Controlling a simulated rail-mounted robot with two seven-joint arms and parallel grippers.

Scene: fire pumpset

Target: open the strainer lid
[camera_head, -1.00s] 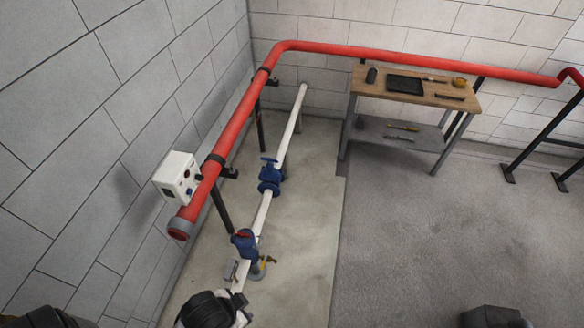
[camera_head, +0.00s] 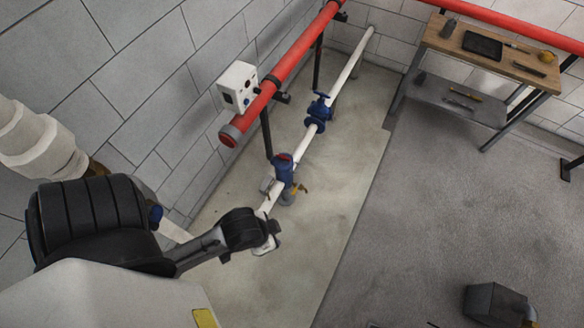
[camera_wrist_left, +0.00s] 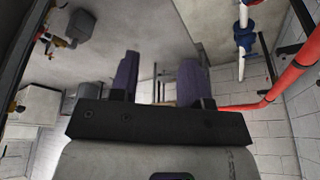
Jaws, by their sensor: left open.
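A blue fitting (camera_head: 284,176) with a reddish top and a small yellow handle sits on the white pipe; it appears to be the strainer. Its lid is too small to make out, and I cannot tell its state. A blue valve (camera_head: 318,113) with a handwheel is farther along the pipe. My left gripper (camera_head: 268,245) is below the strainer in the head view, apart from it. In the left wrist view, the left gripper (camera_wrist_left: 160,78) has its fingers spread with nothing between them. The blue valve (camera_wrist_left: 244,38) is small there at upper right. My right gripper is out of view.
A red pipe (camera_head: 290,70) runs along the wall beside a white control box (camera_head: 237,86). A workbench with tools (camera_head: 500,52) stands at the back right. A dark object (camera_head: 495,304) is at bottom right.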

